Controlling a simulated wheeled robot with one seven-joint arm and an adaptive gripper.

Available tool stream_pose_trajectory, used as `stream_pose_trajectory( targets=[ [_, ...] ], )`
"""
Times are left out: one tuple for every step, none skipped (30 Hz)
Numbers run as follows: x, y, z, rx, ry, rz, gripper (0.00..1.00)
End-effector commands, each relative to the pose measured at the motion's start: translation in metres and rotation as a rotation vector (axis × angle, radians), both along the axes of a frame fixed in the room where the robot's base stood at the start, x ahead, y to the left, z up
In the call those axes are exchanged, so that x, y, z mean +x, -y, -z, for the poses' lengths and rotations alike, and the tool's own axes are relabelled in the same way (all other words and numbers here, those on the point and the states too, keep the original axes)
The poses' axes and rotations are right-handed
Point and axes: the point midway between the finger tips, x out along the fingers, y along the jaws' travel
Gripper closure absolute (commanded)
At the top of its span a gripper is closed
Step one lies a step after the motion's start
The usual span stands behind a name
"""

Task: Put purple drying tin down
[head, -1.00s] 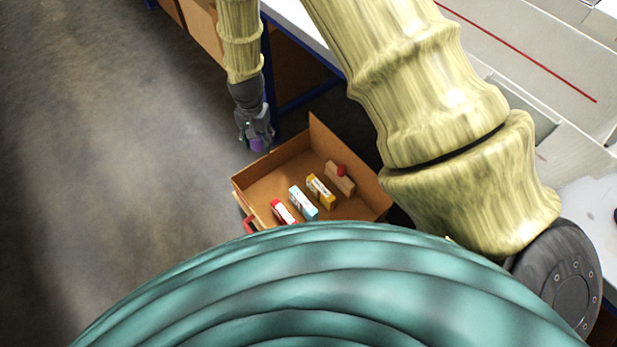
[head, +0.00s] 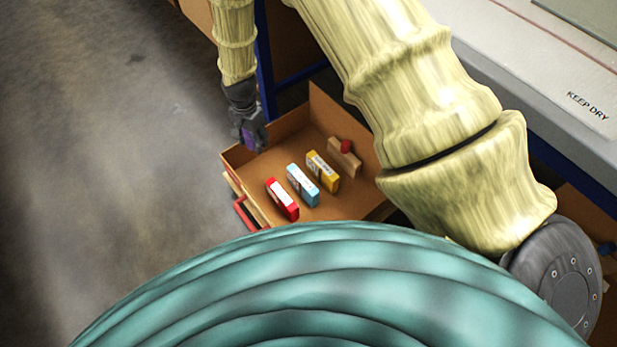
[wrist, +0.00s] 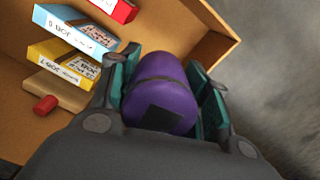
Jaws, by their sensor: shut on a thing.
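The purple drying tin (wrist: 163,95) is a rounded purple can with a dark band and a dark square patch. In the wrist view it sits between the two teal-padded fingers of my gripper (wrist: 165,85), which is shut on it. In the head view my gripper (head: 252,135) hangs at the far left corner of an open wooden drawer (head: 240,157), with a bit of purple of the tin (head: 248,138) showing. The wrist view shows the tin over or near the drawer's edge (wrist: 212,22). I cannot tell how high it is held.
The drawer holds a red box (head: 282,199), a light blue box (head: 302,185), a yellow box (head: 322,171) and a wooden block with a red knob (head: 345,158). A red handle (head: 243,213) is on its front. A bench marked KEEP DRY (head: 560,90) stands at right. Grey floor is clear at left.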

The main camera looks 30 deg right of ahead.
Motion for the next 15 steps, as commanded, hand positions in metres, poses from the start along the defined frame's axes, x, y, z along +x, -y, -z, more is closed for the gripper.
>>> stream_pose_trajectory(
  targets=[
    [0.001, -0.001, 0.018, 0.0, 0.0, 0.013, 0.79],
    [0.002, -0.001, 0.023, 0.0, 0.0, 0.023, 0.79],
    [0.003, -0.001, 0.03, -0.001, 0.0, 0.035, 0.79],
    [0.003, -0.001, 0.036, -0.001, 0.0, 0.045, 0.79],
    [0.004, -0.002, 0.041, -0.001, -0.001, 0.054, 0.79],
    [0.005, -0.002, 0.048, -0.001, -0.001, 0.067, 0.79],
    [0.005, -0.002, 0.052, -0.001, -0.001, 0.077, 0.79],
    [0.006, -0.003, 0.057, -0.001, -0.001, 0.085, 0.79],
    [0.007, -0.003, 0.062, -0.002, 0.0, 0.097, 0.79],
    [0.007, -0.003, 0.066, -0.002, 0.0, 0.104, 0.79],
    [0.008, -0.003, 0.07, -0.002, 0.0, 0.111, 0.79],
    [0.009, -0.004, 0.074, -0.003, 0.0, 0.12, 0.79],
    [0.009, -0.004, 0.076, -0.003, 0.001, 0.125, 0.79],
    [0.01, -0.004, 0.078, -0.003, 0.001, 0.13, 0.79],
    [0.01, -0.004, 0.081, -0.003, 0.001, 0.137, 0.79]
  ],
)
